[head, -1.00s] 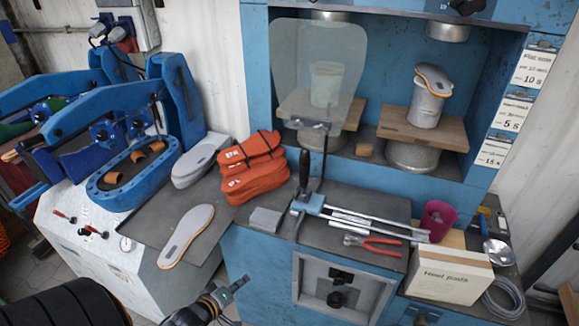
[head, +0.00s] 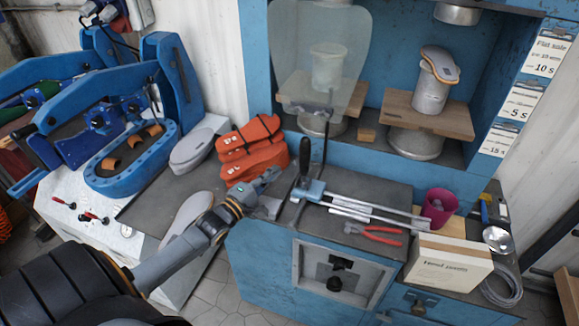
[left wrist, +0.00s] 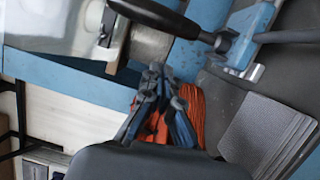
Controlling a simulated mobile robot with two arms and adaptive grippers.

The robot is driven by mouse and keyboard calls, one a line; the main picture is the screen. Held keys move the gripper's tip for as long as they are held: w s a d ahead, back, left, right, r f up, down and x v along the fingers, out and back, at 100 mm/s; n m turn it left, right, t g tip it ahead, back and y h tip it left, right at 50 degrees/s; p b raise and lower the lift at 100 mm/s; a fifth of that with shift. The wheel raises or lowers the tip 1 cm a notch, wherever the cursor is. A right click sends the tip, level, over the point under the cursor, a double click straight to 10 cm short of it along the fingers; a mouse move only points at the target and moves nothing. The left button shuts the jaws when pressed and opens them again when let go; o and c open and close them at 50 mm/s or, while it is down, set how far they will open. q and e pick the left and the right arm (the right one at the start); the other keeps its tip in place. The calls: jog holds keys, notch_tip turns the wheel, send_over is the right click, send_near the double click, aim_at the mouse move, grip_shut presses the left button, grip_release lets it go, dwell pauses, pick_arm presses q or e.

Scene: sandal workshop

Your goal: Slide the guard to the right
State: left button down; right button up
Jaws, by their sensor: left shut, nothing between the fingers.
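The guard is a clear panel (head: 320,50) standing in front of the left side of the blue press. Its bracket joins a blue sliding block (head: 310,191) with an upright black handle (head: 304,158), at the left end of two metal rails (head: 372,210). My left gripper (head: 272,175) is shut and empty, just left of the handle and apart from it. In the left wrist view the closed fingertips (left wrist: 155,75) lie below the black handle (left wrist: 165,18), with part of the clear panel (left wrist: 45,25) at upper left. My right gripper is not in view.
Orange sandal pieces (head: 250,150) are stacked close behind my left gripper. A grey block (head: 268,207) lies below it. A shoe form on a pedestal (head: 431,88) sits inside the press.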

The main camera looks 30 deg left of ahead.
pick_arm(q)
jog(key=shift+w+d+r+p, duration=0.1)
jog(key=shift+w+d+p, duration=0.3)
jog(key=shift+w+d, duration=0.5)
jog(key=shift+w+d+r+p, duration=0.1)
jog(key=shift+w+d+p, duration=0.25)
jog(key=shift+w+d, duration=0.5)
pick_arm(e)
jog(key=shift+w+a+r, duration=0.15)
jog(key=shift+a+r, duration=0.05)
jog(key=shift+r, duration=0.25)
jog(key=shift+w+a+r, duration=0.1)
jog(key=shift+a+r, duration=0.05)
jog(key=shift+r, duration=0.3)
pick_arm(q)
jog(key=shift+w+a, duration=0.15)
jog(key=shift+a, duration=0.05)
jog(key=shift+d, duration=0.15)
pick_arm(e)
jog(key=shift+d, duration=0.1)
